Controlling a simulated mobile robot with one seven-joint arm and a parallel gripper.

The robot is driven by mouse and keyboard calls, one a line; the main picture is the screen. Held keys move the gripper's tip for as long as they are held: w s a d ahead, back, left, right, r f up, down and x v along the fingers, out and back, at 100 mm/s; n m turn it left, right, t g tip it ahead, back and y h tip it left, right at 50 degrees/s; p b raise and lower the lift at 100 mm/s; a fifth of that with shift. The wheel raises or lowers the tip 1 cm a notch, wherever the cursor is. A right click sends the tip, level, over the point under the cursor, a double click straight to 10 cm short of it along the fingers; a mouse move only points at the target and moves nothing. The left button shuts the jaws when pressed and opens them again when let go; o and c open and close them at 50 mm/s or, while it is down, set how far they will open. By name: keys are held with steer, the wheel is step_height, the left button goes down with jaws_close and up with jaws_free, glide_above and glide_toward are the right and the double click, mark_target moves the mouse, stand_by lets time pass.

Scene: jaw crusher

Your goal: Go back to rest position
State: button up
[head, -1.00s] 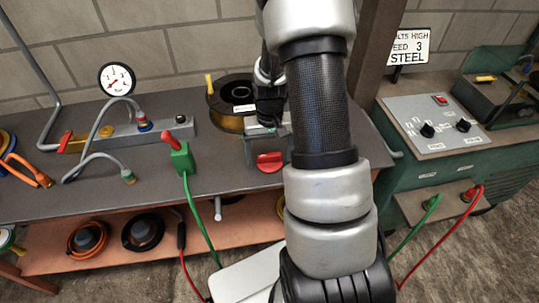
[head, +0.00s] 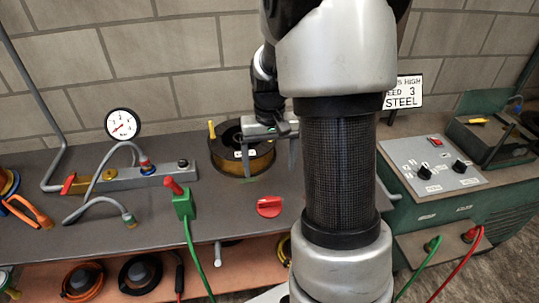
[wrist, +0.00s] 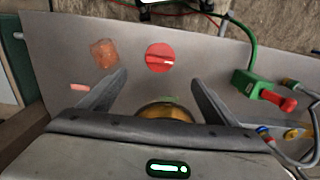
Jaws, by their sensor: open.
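My gripper (head: 268,160) is open and empty, with its fingers pointing down above the grey bench (head: 95,225). In the head view it stands in front of the brass-coloured spool (head: 228,160) and behind the red knob (head: 269,206). In the wrist view my gripper (wrist: 160,84) has its two fingers spread wide, with the red knob (wrist: 160,57) beyond the fingertips and clear of them. The spool (wrist: 165,112) shows partly between the fingers. My arm hides part of the bench's right side in the head view.
A green clamp with a red handle (head: 183,203) and a pressure gauge (head: 123,124) on a pipe manifold (head: 150,176) stand left. A green welding machine (head: 455,205) with a sign (head: 403,94) is at right. Cable coils (head: 83,280) lie on the lower shelf.

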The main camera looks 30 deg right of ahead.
steer(key=shift+r, duration=1.1)
